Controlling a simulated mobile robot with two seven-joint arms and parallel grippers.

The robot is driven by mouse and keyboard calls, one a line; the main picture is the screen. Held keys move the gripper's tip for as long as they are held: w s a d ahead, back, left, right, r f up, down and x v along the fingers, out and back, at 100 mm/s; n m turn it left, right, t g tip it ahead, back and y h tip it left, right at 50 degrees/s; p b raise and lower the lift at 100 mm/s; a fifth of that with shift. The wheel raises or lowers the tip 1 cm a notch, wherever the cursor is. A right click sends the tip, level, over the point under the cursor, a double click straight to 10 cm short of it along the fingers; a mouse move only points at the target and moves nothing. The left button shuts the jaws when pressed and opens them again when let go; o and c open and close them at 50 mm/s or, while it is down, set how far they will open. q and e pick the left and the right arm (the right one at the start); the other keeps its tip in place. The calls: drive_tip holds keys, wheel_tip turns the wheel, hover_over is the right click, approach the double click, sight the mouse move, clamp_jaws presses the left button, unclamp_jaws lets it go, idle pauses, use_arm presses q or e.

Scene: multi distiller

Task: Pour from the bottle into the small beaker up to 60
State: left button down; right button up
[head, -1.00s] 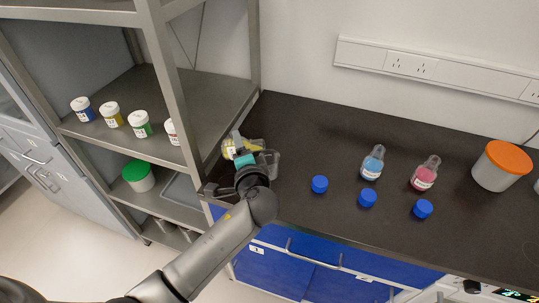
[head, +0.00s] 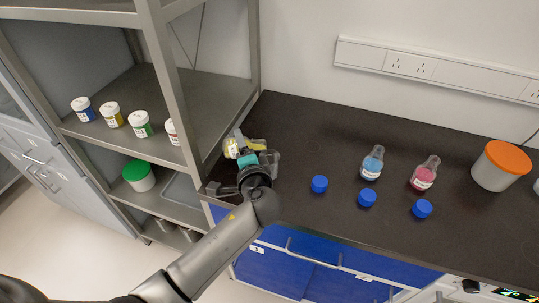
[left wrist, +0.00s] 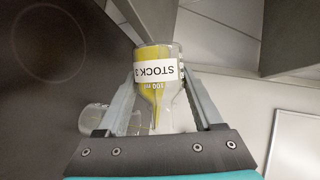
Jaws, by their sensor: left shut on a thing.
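My left gripper (head: 244,156) is shut on a clear bottle (head: 231,149) of yellow liquid at the left end of the dark bench. My right gripper is not in view.
Blue (head: 372,163) and pink (head: 425,174) bottles stand open on the bench, with three blue caps (head: 368,197) nearby. An orange-lidded tub (head: 497,172) is at the right. A metal shelf (head: 195,95) with several small jars borders the bench's left end.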

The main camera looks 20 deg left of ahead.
use_arm(q)
drive_tip(key=shift+w+d+r+m+t+y+p, duration=0.1)
drive_tip(key=shift+d+r+m+t+y+p, duration=0.1)
drive_tip(key=shift+r+m+y+p, duration=0.4)
drive_tip(key=shift+d+r+m+t+y+p, duration=0.1)
drive_tip(key=shift+r+m+t+y, duration=0.2)
drive_tip(key=shift+m, duration=0.5)
idle(3.8)
drive_tip(key=shift+d+f+m+b, duration=0.2)
drive_tip(key=shift+m+b, duration=0.25)
drive_tip(key=shift+m, duration=0.15)
idle(1.2)
drive_tip(key=shift+a+r+n+p, duration=0.25)
drive_tip(key=shift+r+n+p, duration=0.4)
drive_tip(key=shift+n+p, duration=0.1)
wheel_tip(320, 180, down, 2)
drive_tip(key=shift+a+n+g+h+b, duration=0.15)
drive_tip(key=shift+n+g+h+b, duration=0.15)
drive_tip(key=shift+n+h+b, duration=0.4)
drive_tip(key=shift+f+n+b, duration=0.3)
drive_tip(key=shift+n, duration=0.25)
